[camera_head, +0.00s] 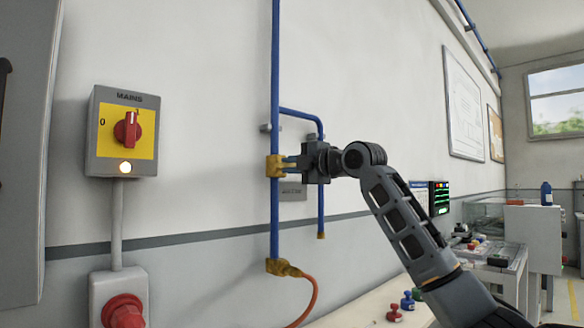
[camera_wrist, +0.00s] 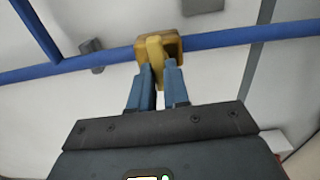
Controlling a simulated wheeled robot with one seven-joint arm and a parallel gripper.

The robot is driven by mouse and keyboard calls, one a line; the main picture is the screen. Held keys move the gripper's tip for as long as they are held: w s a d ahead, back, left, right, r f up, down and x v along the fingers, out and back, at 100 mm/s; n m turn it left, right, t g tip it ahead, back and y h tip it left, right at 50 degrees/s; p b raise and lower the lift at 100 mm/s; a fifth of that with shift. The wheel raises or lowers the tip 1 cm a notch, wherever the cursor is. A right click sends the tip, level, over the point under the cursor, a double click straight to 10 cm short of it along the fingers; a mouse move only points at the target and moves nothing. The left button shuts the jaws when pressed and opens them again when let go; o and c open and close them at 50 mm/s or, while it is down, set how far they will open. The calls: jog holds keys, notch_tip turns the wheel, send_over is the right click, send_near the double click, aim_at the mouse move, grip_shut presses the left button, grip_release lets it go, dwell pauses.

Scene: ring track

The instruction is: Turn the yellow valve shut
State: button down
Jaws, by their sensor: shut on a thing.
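The yellow valve (camera_head: 274,166) sits on the vertical blue pipe (camera_head: 275,80) in the head view. My gripper (camera_head: 289,163) reaches it from the right. In the wrist view the brass-yellow valve (camera_wrist: 171,43) is on the blue pipe, and its yellow handle (camera_wrist: 155,50) points down between the blue fingers of my gripper (camera_wrist: 157,76). The fingers are shut on the handle. The part of the handle deep between the fingers is partly hidden.
A lower brass fitting (camera_head: 283,267) carries an orange hose (camera_head: 312,299). A workbench (camera_head: 387,298) with small coloured objects stands below right.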

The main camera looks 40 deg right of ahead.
jog(key=shift+f, duration=0.1)
jog(key=c, duration=1.1)
grip_release()
jog(key=s, duration=0.7)
jog(key=shift+s+b, duration=0.35)
jog(key=shift+s, duration=0.05)
jog(key=shift+d, duration=0.1)
